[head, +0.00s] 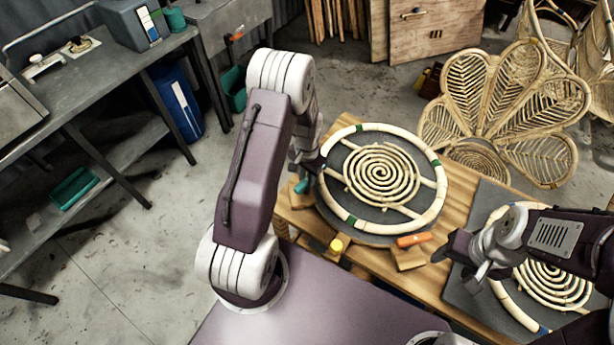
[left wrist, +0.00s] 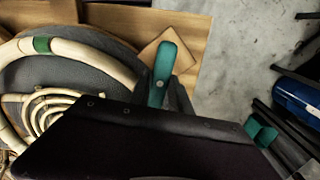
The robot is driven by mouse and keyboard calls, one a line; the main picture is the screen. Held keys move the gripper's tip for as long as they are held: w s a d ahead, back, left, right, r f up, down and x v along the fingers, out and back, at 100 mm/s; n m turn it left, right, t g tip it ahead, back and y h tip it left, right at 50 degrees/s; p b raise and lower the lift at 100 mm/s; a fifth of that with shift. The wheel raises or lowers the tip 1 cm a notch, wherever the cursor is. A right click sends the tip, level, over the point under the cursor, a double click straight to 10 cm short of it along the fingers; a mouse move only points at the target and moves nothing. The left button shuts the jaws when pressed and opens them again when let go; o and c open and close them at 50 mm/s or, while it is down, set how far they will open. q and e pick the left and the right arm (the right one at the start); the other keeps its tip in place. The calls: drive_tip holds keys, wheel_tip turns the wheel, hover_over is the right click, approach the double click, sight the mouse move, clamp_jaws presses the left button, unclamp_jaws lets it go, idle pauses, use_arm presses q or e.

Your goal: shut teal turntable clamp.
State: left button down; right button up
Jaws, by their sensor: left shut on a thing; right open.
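The teal clamp (head: 301,186) is at the left edge of the round grey turntable (head: 330,208), mostly hidden by my left arm. In the left wrist view the teal clamp lever (left wrist: 163,68) sticks out from between the fingers of my left gripper (left wrist: 166,95), which is shut on it. In the head view my left gripper (head: 305,172) is beside the turntable's left rim. A rattan ring with a spiral (head: 381,174) lies on the turntable. My right gripper (head: 470,262) is open and empty, right of the orange clamp (head: 414,239).
A second rattan spiral (head: 553,284) lies on a grey mat (head: 480,203) at right. A rattan chair (head: 505,110) stands behind.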

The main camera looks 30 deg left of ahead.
use_arm(q)
drive_tip(key=m, duration=0.3)
drive_tip(key=shift+m, duration=2.2)
drive_tip(key=c, duration=1.2)
unclamp_jaws()
wheel_tip(320, 180, up, 9)
drive_tip(key=shift+r, duration=0.1)
